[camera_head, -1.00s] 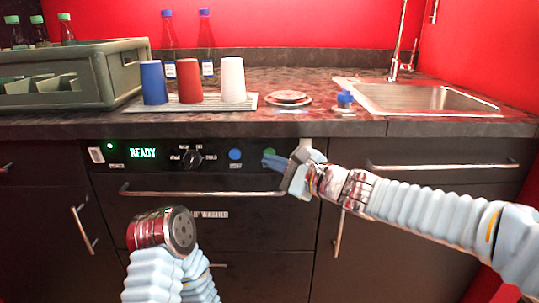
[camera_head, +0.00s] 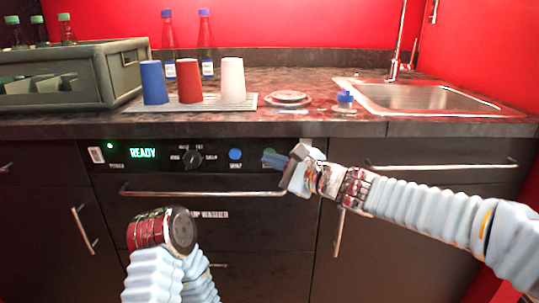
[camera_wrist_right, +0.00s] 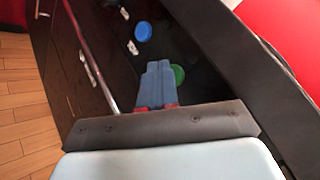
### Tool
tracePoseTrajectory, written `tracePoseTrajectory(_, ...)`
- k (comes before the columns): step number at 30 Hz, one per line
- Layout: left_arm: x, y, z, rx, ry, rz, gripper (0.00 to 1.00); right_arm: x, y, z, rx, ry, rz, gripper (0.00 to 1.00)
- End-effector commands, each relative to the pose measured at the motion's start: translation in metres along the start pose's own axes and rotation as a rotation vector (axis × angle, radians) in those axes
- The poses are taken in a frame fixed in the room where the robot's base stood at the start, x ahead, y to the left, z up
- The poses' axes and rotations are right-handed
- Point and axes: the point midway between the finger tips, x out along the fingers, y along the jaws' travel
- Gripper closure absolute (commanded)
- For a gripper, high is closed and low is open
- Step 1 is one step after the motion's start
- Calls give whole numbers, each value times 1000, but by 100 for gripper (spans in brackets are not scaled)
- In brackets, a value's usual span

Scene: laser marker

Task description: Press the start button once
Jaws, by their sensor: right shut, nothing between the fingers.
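The green button (camera_wrist_right: 179,74) is on the black control panel of the under-counter washer. In the right wrist view it is partly hidden behind my right gripper's blue fingers. In the head view it is mostly covered by the fingertips. My right gripper (camera_head: 270,159) is shut and empty, with its fingertips right at the green button. It also shows in the right wrist view (camera_wrist_right: 157,66). I cannot tell whether they touch. A blue button (camera_head: 235,154) is to its left, labelled below. The panel display (camera_head: 143,153) reads READY. My left arm's wrist shows at lower left, but its fingers do not.
A dial (camera_head: 193,160) and a white switch (camera_head: 96,155) are farther left on the panel. The washer's handle bar (camera_head: 200,192) runs below. The counter edge overhangs above. Cups on a rack (camera_head: 245,101), a crate (camera_head: 122,70) and a sink (camera_head: 430,97) are above.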

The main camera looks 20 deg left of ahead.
Motion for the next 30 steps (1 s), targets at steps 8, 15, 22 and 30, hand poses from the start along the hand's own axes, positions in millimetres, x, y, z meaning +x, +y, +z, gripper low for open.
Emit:
tracePoseTrajectory(8,0,0,0,0,0,0,32,0,0,0,0,0,0,100)
tracePoseTrajectory(15,-1,0,0,0,0,0,32,2,-2,-2,-1,0,-1,100)
tracePoseTrajectory(22,-1,0,0,0,0,0,32,4,-4,-3,-1,0,0,100)
tracePoseTrajectory(30,-1,0,0,0,0,0,32,5,-4,-4,-1,0,0,100)
